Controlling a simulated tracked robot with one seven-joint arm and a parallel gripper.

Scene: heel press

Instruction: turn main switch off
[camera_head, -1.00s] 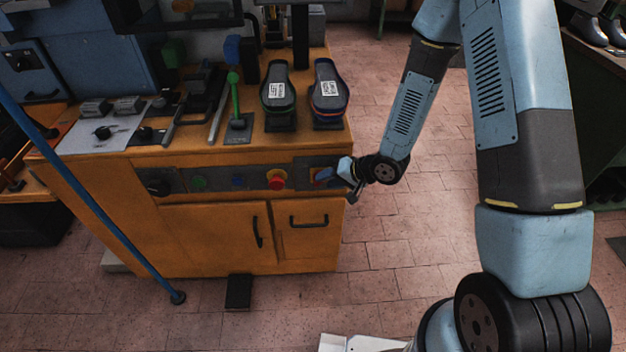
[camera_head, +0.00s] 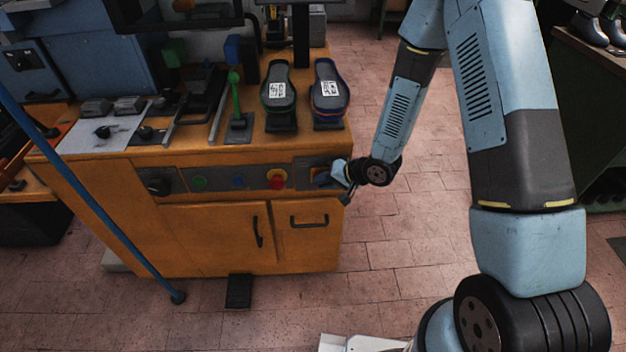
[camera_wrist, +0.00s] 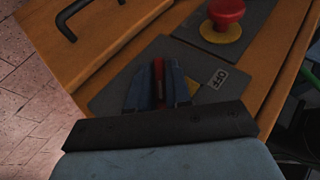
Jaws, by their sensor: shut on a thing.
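The main switch (camera_wrist: 158,69) shows in the wrist view as a narrow red piece on a dark grey plate (camera_wrist: 112,92). An "OFF" label (camera_wrist: 218,78) is on the plate, to the right of the switch. My gripper (camera_wrist: 158,80) is shut on the switch, with one finger on each side of it. The fingers hide most of the switch, so I cannot tell its full turn angle. In the head view my gripper (camera_head: 325,178) is at the right end of the cabinet's front control strip, where it covers much of the switch.
A red emergency button (camera_head: 277,177) on a yellow base sits left of the switch, close to my gripper. Blue and green buttons and a black knob (camera_head: 158,183) lie further left. The orange cabinet (camera_head: 220,235) has black door handles below.

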